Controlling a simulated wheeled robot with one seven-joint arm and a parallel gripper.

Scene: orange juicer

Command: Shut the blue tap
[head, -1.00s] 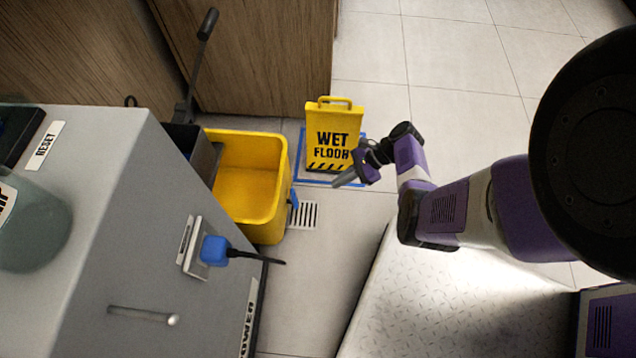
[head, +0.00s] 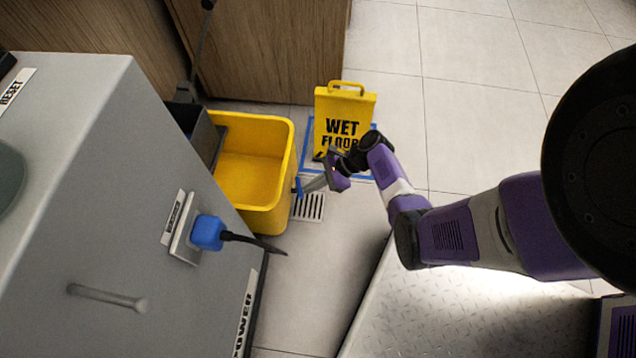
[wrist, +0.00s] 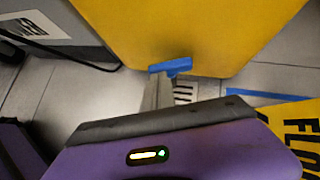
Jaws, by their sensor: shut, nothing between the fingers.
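The blue tap (head: 298,187) is a small blue handle low on the side of the yellow mop bucket (head: 262,218), facing my gripper. In the wrist view the tap (wrist: 172,66) is a short blue bar, slightly tilted, in front of the yellow wall (wrist: 195,28). My gripper (head: 307,186) is shut and empty, with its fingertips at the tap. In the wrist view the fingers (wrist: 158,84) end just below the blue bar and partly cover what is under it. I cannot tell whether they touch it.
A floor drain grate (head: 309,207) lies below the tap. A yellow wet-floor sign (head: 345,118) stands behind my gripper inside blue floor tape. The grey machine (head: 110,220) at left carries a blue plug (head: 208,232) with a black cable. Tiled floor right of the sign is clear.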

